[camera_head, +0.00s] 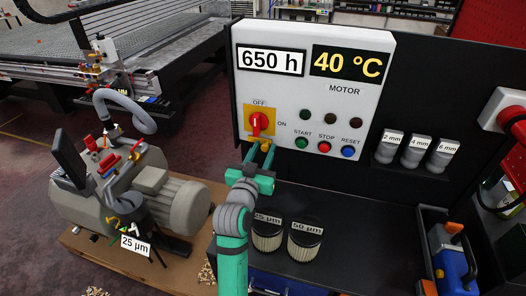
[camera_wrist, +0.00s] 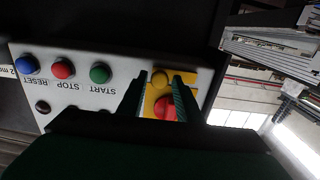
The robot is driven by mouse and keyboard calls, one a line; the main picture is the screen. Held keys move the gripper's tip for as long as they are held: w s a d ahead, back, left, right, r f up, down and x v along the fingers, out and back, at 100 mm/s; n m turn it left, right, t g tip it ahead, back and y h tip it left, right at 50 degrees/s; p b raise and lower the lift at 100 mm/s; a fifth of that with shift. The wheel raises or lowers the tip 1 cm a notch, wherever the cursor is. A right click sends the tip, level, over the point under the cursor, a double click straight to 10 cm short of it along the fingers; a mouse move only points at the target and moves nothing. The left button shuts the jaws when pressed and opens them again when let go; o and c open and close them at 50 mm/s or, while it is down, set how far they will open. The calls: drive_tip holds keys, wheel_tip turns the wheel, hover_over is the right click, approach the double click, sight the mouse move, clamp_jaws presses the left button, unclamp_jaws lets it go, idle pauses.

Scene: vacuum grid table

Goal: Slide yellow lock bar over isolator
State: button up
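The isolator (camera_head: 260,122) is a red rotary switch on a yellow plate at the lower left of the white control panel. It stands at OFF in the head view. The yellow lock bar (camera_head: 258,143) shows as a small yellow piece just below the red knob, partly hidden by my gripper. In the wrist view, the round yellow end of the lock bar (camera_wrist: 160,77) lies between my fingertips, with the red isolator knob (camera_wrist: 165,108) beside it. My gripper (camera_head: 261,154) reaches the panel from below. Its green fingers (camera_wrist: 160,80) are apart, with gaps to the yellow piece; contact is unclear.
START (camera_head: 302,142), STOP (camera_head: 325,147) and RESET (camera_head: 348,152) buttons sit right of the isolator. Filter cartridges (camera_head: 304,241) stand on the black bench below, close to my arm. A grey pump (camera_head: 160,195) stands at left.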

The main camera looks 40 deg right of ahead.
drive_tip(key=shift+o, duration=0.2)
drive_tip(key=v, duration=1)
drive_tip(key=shift+s+a, duration=0.2)
drive_tip(key=shift+a, duration=0.1)
drive_tip(key=shift+f, duration=0.1)
